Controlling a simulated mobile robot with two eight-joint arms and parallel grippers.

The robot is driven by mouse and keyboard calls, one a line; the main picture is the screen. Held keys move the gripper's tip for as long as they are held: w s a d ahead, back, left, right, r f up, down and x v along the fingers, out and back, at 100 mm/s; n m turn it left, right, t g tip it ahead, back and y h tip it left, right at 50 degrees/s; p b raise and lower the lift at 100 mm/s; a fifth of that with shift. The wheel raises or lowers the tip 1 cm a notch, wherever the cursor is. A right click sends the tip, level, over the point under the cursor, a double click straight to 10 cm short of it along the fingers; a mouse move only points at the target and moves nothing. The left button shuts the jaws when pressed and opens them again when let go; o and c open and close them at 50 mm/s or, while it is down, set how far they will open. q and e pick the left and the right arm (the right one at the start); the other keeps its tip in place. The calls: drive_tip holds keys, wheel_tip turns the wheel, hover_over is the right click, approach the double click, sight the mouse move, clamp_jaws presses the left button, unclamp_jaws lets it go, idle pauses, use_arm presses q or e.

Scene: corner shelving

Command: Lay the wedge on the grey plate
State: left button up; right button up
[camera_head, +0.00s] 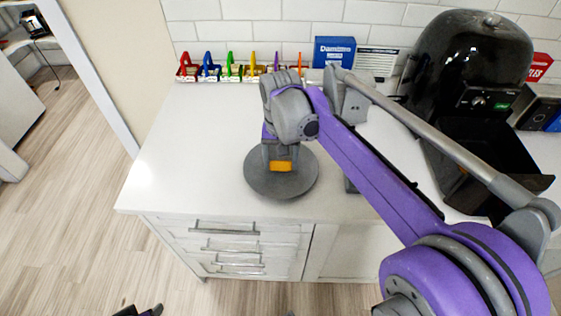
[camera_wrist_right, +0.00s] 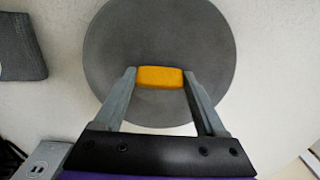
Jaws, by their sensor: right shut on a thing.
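The wedge is a small orange-yellow block (camera_head: 281,166), also seen in the right wrist view (camera_wrist_right: 160,76). My right gripper (camera_head: 280,160) is shut on it, with one finger at each end. The round grey plate (camera_head: 283,188) lies flat on the white counter, and it fills much of the right wrist view (camera_wrist_right: 160,30). The wedge is over the plate, inside its outline. I cannot tell whether it touches the plate. A dark piece at the bottom edge of the head view, perhaps my left gripper (camera_head: 140,310), is mostly cut off.
Several coloured holders (camera_head: 230,70) stand along the tiled wall with a blue box (camera_head: 334,51). A black domed appliance (camera_head: 470,60) with an open tray stands at the right. A grey cloth-like item (camera_wrist_right: 18,48) lies near the plate. The counter left of the plate is clear.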

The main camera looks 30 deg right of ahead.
sight(281, 165)
drive_tip(key=shift+f, duration=0.25)
drive_tip(key=shift+f, duration=0.2)
drive_tip(key=o, duration=1.2)
drive_tip(key=shift+o, duration=0.2)
drive_tip(key=shift+r, duration=0.3)
wheel_tip(281, 165, up, 12)
drive_tip(key=p, duration=0.1)
drive_tip(key=shift+f, duration=0.1)
